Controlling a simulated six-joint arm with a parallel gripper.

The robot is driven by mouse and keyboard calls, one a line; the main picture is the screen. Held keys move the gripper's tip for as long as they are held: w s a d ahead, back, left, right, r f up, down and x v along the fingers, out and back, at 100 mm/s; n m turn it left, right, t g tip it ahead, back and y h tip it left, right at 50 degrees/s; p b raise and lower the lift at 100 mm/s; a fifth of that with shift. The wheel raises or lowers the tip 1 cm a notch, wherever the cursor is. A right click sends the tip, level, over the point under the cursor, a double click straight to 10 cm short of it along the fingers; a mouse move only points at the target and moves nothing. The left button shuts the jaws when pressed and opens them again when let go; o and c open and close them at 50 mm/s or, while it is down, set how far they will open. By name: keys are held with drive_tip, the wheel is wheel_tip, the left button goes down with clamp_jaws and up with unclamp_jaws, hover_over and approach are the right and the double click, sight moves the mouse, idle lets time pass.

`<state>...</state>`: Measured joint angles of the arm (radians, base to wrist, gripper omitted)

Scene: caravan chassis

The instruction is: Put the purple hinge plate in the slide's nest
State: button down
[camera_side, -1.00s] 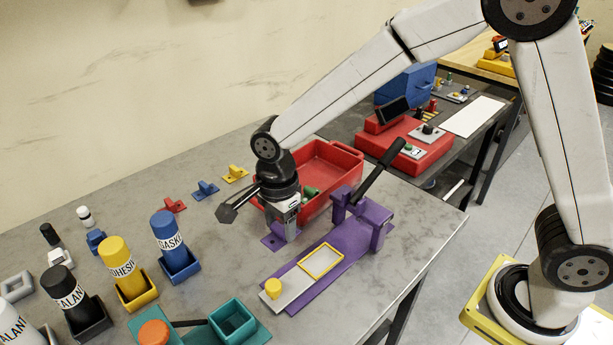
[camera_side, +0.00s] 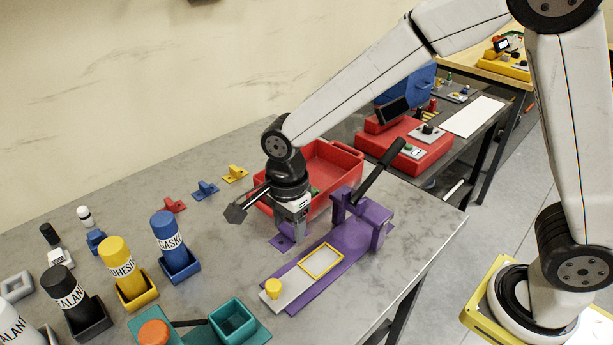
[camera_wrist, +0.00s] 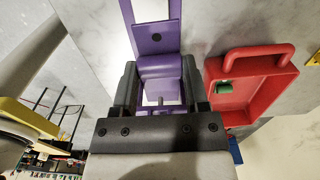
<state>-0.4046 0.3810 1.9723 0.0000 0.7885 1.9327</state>
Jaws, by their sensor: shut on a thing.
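The purple hinge plate (camera_side: 281,241) is between the fingers of my gripper (camera_side: 296,232), which is shut on it. In the wrist view the plate (camera_wrist: 157,40) shows a small hole and a raised part between the fingers (camera_wrist: 160,84). The pale slide (camera_side: 293,297) lies in a purple fixture (camera_side: 332,276), with a yellow knob (camera_side: 273,287) at its near end. Its yellow-outlined nest (camera_side: 321,262) is empty, to the right of and below my gripper in the side view. I cannot tell how high the plate is above the table.
The purple clamp (camera_side: 362,212) with a black lever rises at the fixture's far end. A red bin (camera_side: 335,160) is behind my gripper and also shows in the wrist view (camera_wrist: 262,88). Blue (camera_side: 180,264) and yellow (camera_side: 137,295) bottle holders stand left; a teal tray (camera_side: 257,332) is in front.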

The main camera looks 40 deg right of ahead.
drive_tip(key=shift+s+d+r, duration=0.15)
drive_tip(key=shift+s+d, duration=0.15)
drive_tip(key=s+d+r, duration=0.1)
drive_tip(key=s+d, duration=0.8)
drive_tip(key=s, duration=0.5)
drive_tip(key=shift+s+r+m, duration=0.15)
drive_tip(key=shift+s+m, duration=0.15)
drive_tip(key=shift+w, duration=0.15)
hover_over(322, 262)
drive_tip(key=f, duration=0.8)
drive_tip(key=shift+s+d+f, duration=0.15)
drive_tip(key=shift+s+f, duration=0.2)
drive_tip(key=shift+w+f, duration=0.3)
